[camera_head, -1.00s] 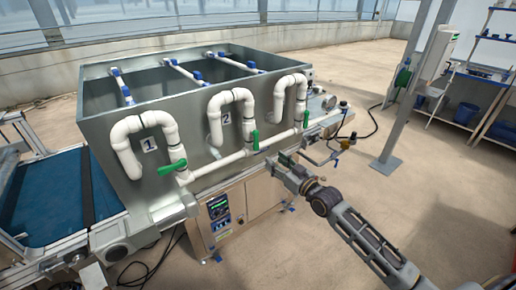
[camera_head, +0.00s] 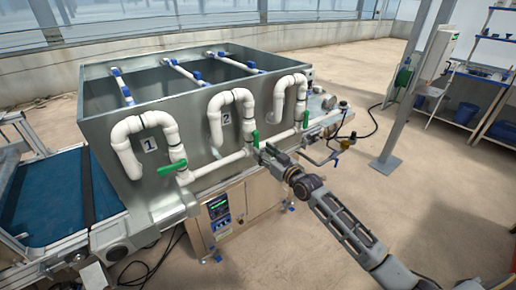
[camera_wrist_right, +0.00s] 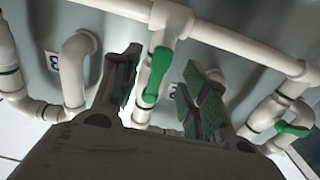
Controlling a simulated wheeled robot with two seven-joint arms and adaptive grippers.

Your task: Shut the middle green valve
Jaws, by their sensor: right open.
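The middle green valve (camera_head: 255,139) is on the white pipe by the number 2 loop, its handle standing roughly upright. My right gripper (camera_head: 263,152) is open just in front and to the right of it. In the right wrist view the green handle (camera_wrist_right: 156,75) appears between the two open fingers of my right gripper (camera_wrist_right: 161,92); I see no clear contact. The left green valve (camera_head: 172,167) has its handle lying closer to level. The right green valve (camera_head: 306,118) has an upright handle. My left gripper is out of view.
A metal tank (camera_head: 108,184) carries the white pipe loops. Below are a control panel (camera_head: 219,207) and a metal cabinet. A blue conveyor (camera_head: 48,198) is at left. A grey post (camera_head: 398,120) stands at right; the floor in front is open.

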